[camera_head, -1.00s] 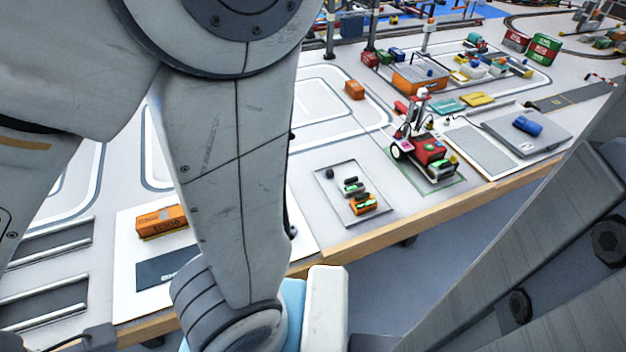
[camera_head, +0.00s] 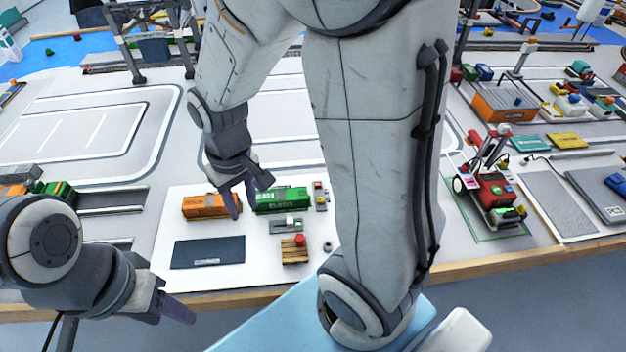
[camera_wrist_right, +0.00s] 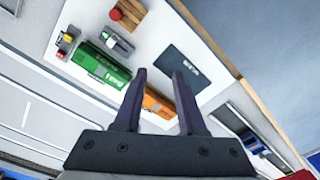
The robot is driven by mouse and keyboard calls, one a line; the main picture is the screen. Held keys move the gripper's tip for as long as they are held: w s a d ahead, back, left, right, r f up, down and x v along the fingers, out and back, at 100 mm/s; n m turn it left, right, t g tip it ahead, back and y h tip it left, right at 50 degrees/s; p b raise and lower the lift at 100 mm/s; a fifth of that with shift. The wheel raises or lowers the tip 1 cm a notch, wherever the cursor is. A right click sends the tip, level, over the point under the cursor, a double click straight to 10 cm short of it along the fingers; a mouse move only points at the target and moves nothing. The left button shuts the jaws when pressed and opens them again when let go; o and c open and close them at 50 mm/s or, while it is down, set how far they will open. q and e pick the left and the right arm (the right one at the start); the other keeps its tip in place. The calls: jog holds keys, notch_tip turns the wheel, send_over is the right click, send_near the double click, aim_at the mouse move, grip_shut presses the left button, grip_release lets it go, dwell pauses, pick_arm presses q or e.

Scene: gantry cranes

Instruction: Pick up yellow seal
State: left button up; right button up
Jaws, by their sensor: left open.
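A small yellow piece (camera_wrist_right: 66,38) shows with red parts on a small grey holder (camera_head: 321,198) beside the end of the green container (camera_head: 283,200). It is too small to tell whether it is the yellow seal. My right gripper (camera_head: 250,199) hangs over the white board, near the orange container (camera_head: 204,207) and the green one. Its two dark fingers (camera_wrist_right: 160,72) are apart with nothing between them in the right wrist view. My left gripper (camera_head: 168,301) is open at the table's front edge, left of and nearer than the board.
The white board (camera_head: 178,226) also holds a dark plate (camera_head: 208,252), a small grey device (camera_head: 287,225) and a wooden pallet (camera_head: 294,255) with a red knob. A red wheeled machine (camera_head: 495,192) stands to the right. The marked floor behind the board is mostly clear.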

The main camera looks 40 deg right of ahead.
jog(key=w+d+f+m+p, duration=0.1)
jog(key=w+d+f+m, duration=0.1)
jog(key=d, duration=0.3)
jog(key=w+d+f+m, duration=0.1)
jog(key=w+d+m, duration=0.1)
jog(key=d, duration=0.4)
jog(key=m+p, duration=0.1)
jog(key=m, duration=0.2)
send_over(321, 199)
notch_tip(321, 199, down, 6)
jog(key=f, duration=0.4)
jog(key=shift+a+p, duration=0.25)
jog(key=shift+p, duration=0.05)
jog(key=shift+d+f+p, duration=0.2)
jog(key=shift+f+p, duration=0.45)
jog(key=shift+f, duration=2.25)
grip_shut()
